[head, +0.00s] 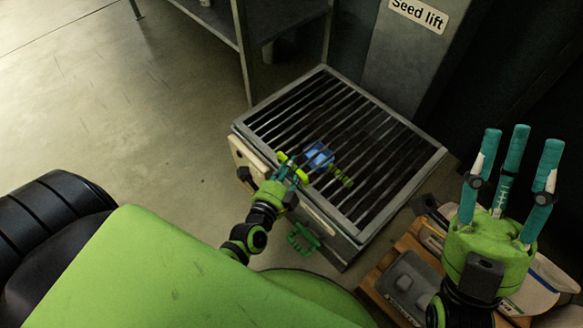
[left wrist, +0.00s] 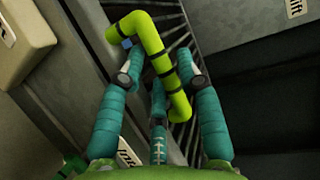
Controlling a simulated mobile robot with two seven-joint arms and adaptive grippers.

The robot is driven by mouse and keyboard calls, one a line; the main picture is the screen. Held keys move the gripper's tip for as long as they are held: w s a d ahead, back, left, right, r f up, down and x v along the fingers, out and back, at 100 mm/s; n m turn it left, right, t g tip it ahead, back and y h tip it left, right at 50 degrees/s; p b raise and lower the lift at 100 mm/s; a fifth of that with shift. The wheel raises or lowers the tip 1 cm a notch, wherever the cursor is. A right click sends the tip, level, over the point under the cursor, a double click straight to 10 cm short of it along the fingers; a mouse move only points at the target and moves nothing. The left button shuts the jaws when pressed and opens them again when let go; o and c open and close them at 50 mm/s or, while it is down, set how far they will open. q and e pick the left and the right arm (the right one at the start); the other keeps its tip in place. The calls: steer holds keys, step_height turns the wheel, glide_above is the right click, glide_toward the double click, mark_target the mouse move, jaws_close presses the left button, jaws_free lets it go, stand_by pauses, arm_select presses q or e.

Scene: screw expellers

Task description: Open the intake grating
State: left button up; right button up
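The intake grating (head: 300,109) is a panel of dark parallel bars in a grey metal frame. It lies flat on top of a low box on the floor. A bent yellow-green handle (left wrist: 150,45) stands up from its near left edge. My left gripper (head: 289,170) is at this handle; in the left wrist view its teal fingers (left wrist: 158,62) lie on both sides of the handle. Whether they grip it is unclear. My right gripper (head: 521,140) is raised at the right, fingers spread and empty, away from the grating.
A blue object (head: 319,156) shows at the bars near my left gripper. A green handle (head: 303,238) sits on the box's near side. The seed lift (head: 407,60) stands behind. A wooden pallet (head: 407,243) with a grey container lies right. Open floor (head: 130,110) extends left.

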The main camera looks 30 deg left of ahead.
arm_select(q)
steer(key=shift+w+f, duration=0.1)
steer(key=shift+w, duration=0.45)
jaws_close()
